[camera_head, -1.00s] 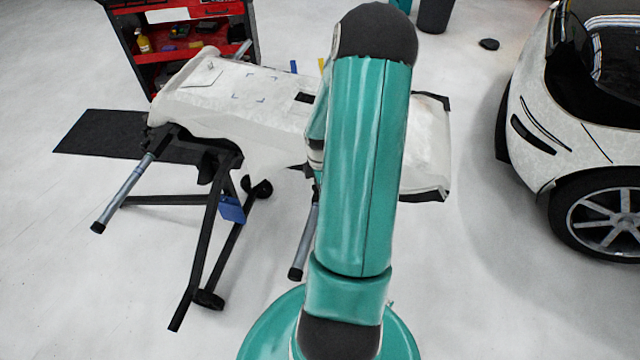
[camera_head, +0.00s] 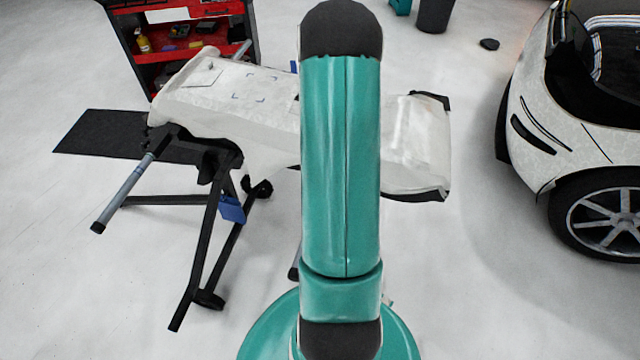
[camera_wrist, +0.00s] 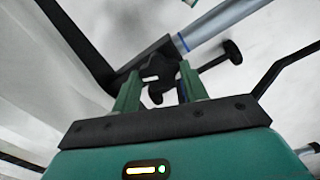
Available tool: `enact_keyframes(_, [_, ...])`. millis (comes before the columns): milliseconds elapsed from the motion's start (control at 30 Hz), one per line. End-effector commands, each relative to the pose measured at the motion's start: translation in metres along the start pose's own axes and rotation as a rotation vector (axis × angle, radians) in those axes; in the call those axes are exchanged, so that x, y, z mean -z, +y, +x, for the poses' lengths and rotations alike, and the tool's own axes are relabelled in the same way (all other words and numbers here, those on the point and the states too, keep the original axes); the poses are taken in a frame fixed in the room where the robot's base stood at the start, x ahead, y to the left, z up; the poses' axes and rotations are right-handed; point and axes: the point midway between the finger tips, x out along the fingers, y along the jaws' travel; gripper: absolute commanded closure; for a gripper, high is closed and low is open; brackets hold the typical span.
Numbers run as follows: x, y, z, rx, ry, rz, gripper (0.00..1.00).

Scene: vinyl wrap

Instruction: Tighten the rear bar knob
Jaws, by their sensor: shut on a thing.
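In the wrist view, my gripper (camera_wrist: 157,80) has its two green fingers on either side of a black lobed knob (camera_wrist: 160,70) and is shut on it. The knob sits by a black bracket, next to a silver bar (camera_wrist: 218,22) with a blue ring. A second black knob (camera_wrist: 233,51) shows farther right, apart from the fingers. In the head view, my arm hides the gripper and the held knob. The stand (camera_head: 205,235) there has black legs and carries a pale wrapped panel (camera_head: 215,98).
A silver bar (camera_head: 125,198) with black ends sticks out at the stand's left. A blue tag (camera_head: 232,209) hangs on the stand. A red tool cart (camera_head: 185,50) stands behind, a dark mat (camera_head: 95,135) lies left, and a white car (camera_head: 555,140) stands right. The front floor is clear.

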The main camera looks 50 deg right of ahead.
Motion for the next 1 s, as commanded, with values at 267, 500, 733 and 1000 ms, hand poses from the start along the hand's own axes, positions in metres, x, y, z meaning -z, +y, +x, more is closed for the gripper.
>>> enact_keyframes(267, [0.0006, 0.0004, -0.0006, -0.003, 0.001, 0.262, 0.79])
enact_keyframes(500, [0.0007, 0.0003, -0.0006, -0.004, 0.002, 0.49, 0.79])
enact_keyframes(733, [0.0007, 0.0003, -0.0005, -0.005, 0.002, 0.708, 0.79])
enact_keyframes(1000, [0.001, 0.0001, -0.0005, -0.006, 0.003, 0.965, 0.79])
